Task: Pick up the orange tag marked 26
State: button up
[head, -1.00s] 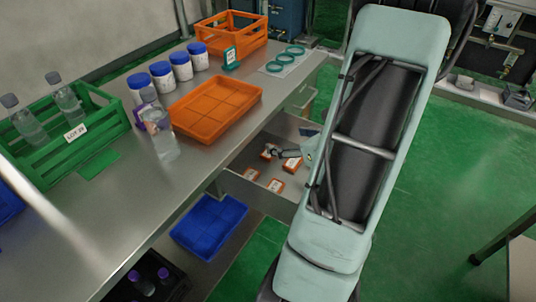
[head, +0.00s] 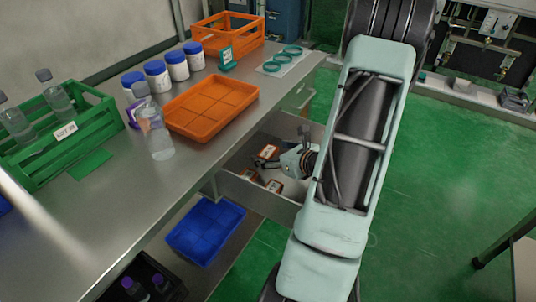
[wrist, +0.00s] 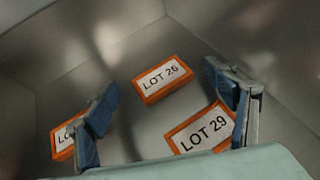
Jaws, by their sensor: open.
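The orange tag marked LOT 26 (wrist: 163,79) lies flat on the drawer floor in the wrist view, ahead of and between my fingers. My gripper (wrist: 165,98) is open and empty, and no finger touches that tag as far as I can see. An orange tag marked LOT 29 (wrist: 201,130) lies close by my right finger. A third orange tag (wrist: 62,139) is partly hidden behind my left finger, its number covered. In the head view my gripper (head: 282,149) is inside the open drawer (head: 262,190) among the orange tags, whose numbers are too small to read.
The drawer walls stand close around my gripper. The bench above holds an orange divided tray (head: 211,107), a green crate (head: 62,143) with bottles, a clear bottle (head: 156,130) and white jars (head: 177,66). A blue bin (head: 206,230) sits below.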

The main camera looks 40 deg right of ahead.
jog(key=shift+w, duration=0.15)
jog(key=c, duration=1.2)
jog(key=shift+r, duration=0.1)
jog(key=shift+r, duration=0.2)
jog(key=r, duration=0.2)
jog(key=r+p, duration=0.1)
jog(key=shift+s+r, duration=0.35)
jog(key=shift+s, duration=0.05)
jog(key=a+b+v, duration=0.1)
jog(key=b+v, duration=0.1)
jog(key=v, duration=0.5)
jog(key=a+r+b+v, duration=0.1)
jog(key=b+v, duration=0.1)
jog(key=v, duration=0.6)
jog(key=shift+a+r, duration=0.15)
jog(key=shift+a, duration=0.1)
